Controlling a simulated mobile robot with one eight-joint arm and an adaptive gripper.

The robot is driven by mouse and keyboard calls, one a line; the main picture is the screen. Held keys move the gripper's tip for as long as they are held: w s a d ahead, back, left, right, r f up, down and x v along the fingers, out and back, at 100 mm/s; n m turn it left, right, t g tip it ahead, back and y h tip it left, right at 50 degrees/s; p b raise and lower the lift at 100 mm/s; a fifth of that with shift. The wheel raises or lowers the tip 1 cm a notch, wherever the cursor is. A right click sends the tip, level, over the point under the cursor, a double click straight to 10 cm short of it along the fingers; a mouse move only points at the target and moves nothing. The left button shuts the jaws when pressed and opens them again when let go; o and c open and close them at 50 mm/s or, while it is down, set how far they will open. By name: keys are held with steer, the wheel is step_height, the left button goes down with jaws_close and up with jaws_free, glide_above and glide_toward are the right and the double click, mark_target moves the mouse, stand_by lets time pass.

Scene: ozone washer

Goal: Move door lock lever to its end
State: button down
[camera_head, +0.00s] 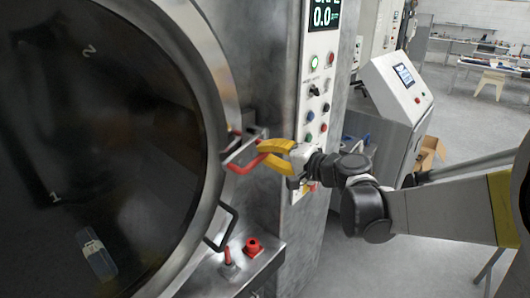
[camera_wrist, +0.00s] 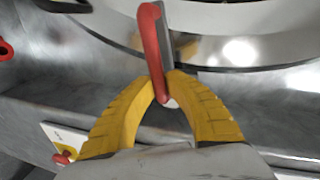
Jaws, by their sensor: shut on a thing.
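The door lock lever (camera_head: 243,164) is a red-handled bar on a metal latch at the right rim of the round door (camera_head: 110,130). In the wrist view the red lever (camera_wrist: 152,45) runs from the top down to between the fingertips. My gripper (camera_head: 262,154) has yellow fingers closed around the lever's end. In the wrist view my gripper (camera_wrist: 167,90) pinches the lever's lower end between both fingertips. Part of the latch behind the lever is hidden.
A black door handle (camera_head: 222,228) sits below the lever. A ledge with a red knob (camera_head: 253,247) and a red-tipped switch (camera_head: 228,258) is lower down. A control panel (camera_head: 318,90) with buttons stands just right of the latch. A white console (camera_head: 400,85) is farther back.

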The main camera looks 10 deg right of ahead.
steer(key=shift+r+m, duration=0.25)
steer(key=shift+m, duration=0.15)
steer(key=c, duration=1.4)
jaws_free()
steer(key=v, duration=1.2)
steer(key=shift+d, duration=0.1)
